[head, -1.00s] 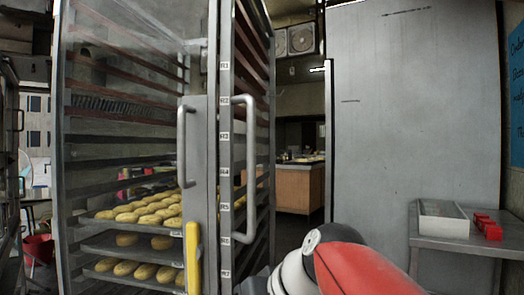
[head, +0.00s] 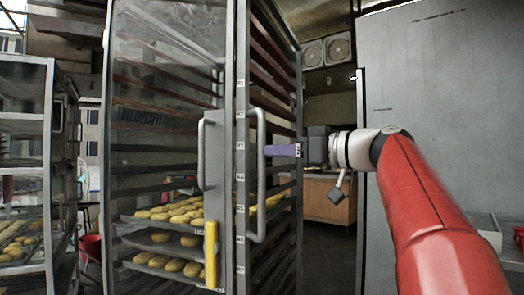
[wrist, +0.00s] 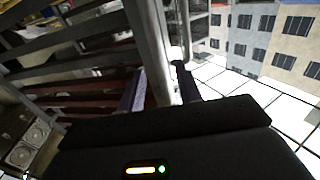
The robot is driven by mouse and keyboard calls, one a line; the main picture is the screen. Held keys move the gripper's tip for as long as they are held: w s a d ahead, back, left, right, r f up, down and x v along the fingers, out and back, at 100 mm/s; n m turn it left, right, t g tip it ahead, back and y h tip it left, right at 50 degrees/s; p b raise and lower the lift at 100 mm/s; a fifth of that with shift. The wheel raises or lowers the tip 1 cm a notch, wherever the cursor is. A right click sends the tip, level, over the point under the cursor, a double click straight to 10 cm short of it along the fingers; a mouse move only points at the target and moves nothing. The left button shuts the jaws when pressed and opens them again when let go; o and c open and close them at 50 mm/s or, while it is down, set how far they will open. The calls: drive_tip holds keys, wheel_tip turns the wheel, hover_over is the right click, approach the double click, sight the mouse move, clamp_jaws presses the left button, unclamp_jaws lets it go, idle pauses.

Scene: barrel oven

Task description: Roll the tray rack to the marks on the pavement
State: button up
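The tray rack (head: 241,215) is a tall metal frame with clear side panels, numbered slots and trays of yellow buns in its lower part. It stands in the middle of the head view. A vertical grey handle (head: 259,200) is on its near right face. My gripper (head: 268,150) reaches in from the right, its purple fingers level with the handle's upper part. In the wrist view a grey upright bar (wrist: 152,50) runs between the fingers of my gripper (wrist: 160,80), which look apart, with a small gap on the right. No pavement marks are visible.
A second rack with trays of buns (head: 50,180) stands at the left. A large grey panel (head: 420,70) fills the right side. A table with a white box (head: 486,226) is at the lower right.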

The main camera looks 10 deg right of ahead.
drive_tip(key=x, duration=0.5)
drive_tip(key=shift+p, duration=0.4)
clamp_jaws()
